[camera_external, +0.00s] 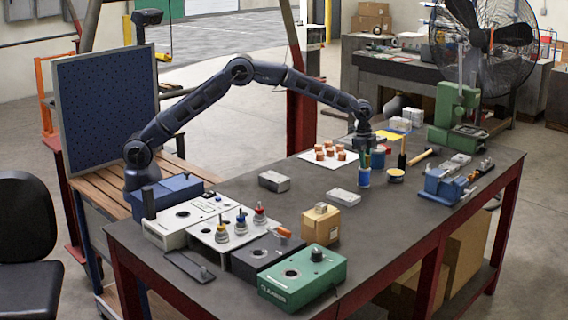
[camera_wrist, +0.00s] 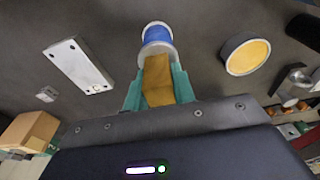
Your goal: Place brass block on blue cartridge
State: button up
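The brass block (camera_wrist: 158,78) is between the teal fingers of my gripper (camera_wrist: 160,92) in the wrist view, with a finger against each side. The blue cartridge (camera_wrist: 157,35) is a blue spool-like cylinder with pale flanges. In the wrist view, the far end of the block overlaps its near flange. In the external view, the cartridge (camera_external: 364,178) stands on the dark bench, and my gripper (camera_external: 364,159) points down just above it. The block is hard to make out there. I cannot tell whether block and cartridge touch.
A yellow-topped round tin (camera_external: 396,176) stands right of the cartridge. A pale metal plate (camera_external: 344,197) lies at its near left. A cardboard box (camera_external: 320,226) and a blue vise (camera_external: 445,187) are farther off.

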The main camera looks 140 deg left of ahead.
jog(key=o, duration=0.4)
jog(key=shift+r, duration=0.1)
